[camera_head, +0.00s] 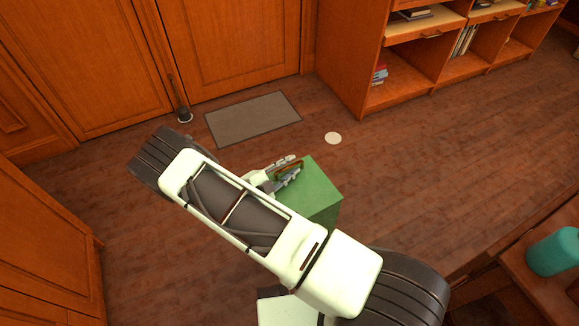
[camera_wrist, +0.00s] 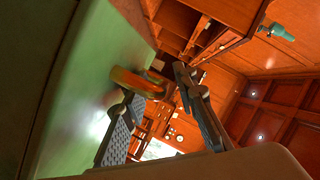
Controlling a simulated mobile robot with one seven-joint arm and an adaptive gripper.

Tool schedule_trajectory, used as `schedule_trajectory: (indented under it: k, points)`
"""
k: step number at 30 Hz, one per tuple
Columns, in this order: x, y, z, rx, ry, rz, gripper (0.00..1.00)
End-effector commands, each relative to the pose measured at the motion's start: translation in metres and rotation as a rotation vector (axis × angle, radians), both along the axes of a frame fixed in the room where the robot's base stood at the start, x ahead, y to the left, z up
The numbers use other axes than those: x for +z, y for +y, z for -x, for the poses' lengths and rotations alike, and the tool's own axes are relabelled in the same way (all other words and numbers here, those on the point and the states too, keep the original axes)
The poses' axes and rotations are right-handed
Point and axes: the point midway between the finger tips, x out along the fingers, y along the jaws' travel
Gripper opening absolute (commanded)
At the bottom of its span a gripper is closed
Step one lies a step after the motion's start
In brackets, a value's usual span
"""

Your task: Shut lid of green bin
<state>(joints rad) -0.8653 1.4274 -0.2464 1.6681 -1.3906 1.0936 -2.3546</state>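The green bin (camera_head: 318,188) stands on the wooden floor, partly hidden behind my arm. A smooth green panel of it (camera_wrist: 75,75) fills the left of the wrist view. A brown-orange loop handle (camera_wrist: 138,80) sticks out from this panel; it also shows in the head view (camera_head: 290,169). My gripper (camera_head: 288,173) is at the bin's left side, by the handle. In the wrist view its fingers (camera_wrist: 158,108) are spread apart, with the handle near and between their tips. I cannot tell whether they touch it, or how far the lid stands open.
A grey mat (camera_head: 253,118) and a white disc (camera_head: 333,138) lie on the floor behind the bin. Wooden shelves (camera_head: 400,75) with books stand at the back right. A teal object (camera_head: 553,252) sits on a wooden surface at the right. The floor right of the bin is clear.

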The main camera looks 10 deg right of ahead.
Motion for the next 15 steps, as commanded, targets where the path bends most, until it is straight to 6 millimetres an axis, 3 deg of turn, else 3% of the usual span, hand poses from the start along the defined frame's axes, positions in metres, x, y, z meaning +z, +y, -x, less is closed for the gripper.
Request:
schedule_trajectory:
  k: [8, 15]
  points:
    - [0.003, 0.01, 0.008, 0.001, 0.0, 0.0, 0.27]
    - [0.015, 0.048, 0.038, 0.004, 0.0, -0.002, 0.27]
